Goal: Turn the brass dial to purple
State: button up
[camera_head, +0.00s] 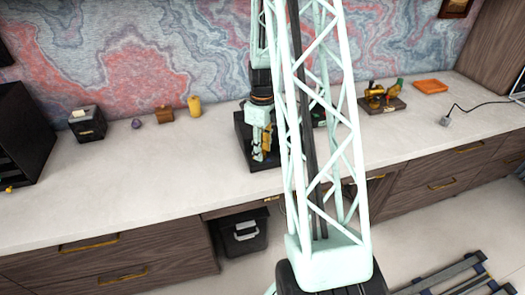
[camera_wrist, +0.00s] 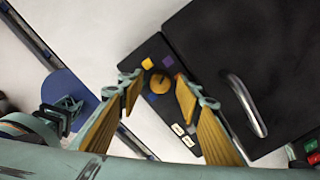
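The brass dial (camera_wrist: 160,83) is round and sits on a dark panel (camera_wrist: 164,47) in the wrist view. Which square the dial points to is too small to tell. My gripper (camera_wrist: 158,88) is open, its two yellow-padded fingers on either side of the dial in the picture; contact cannot be told. In the head view my gripper (camera_head: 262,142) points down over a dark board (camera_head: 242,143); the dial is not discernible there.
A large black surface with a silver handle (camera_wrist: 245,103) lies beside the panel. The left front desk is clear.

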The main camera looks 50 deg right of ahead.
notch_tip(320, 180, up, 12)
jog(key=shift+f, duration=0.15)
dwell(0.7)
dwell(0.4)
dwell(0.3)
jog(key=s+a+r+n+t, duration=0.1)
jog(key=s+a+r+n, duration=0.1)
jog(key=a+r+n, duration=0.8)
jog(key=s+a+r+n+t, duration=0.15)
jog(key=a+r+n, duration=0.35)
jog(key=a+r, duration=0.75)
jog(key=s+a+r+n, duration=0.3)
jog(key=s+a+n, duration=0.6)
jog(key=s+a, duration=0.1)
jog(key=s+a+r+n+t, duration=0.1)
jog(key=s+a+r+n, duration=0.3)
jog(key=s+a+n, duration=0.5)
jog(key=shift+s+a+r+n, duration=0.15)
jog(key=shift+s+a+n, duration=0.2)
jog(key=shift+s, duration=0.6)
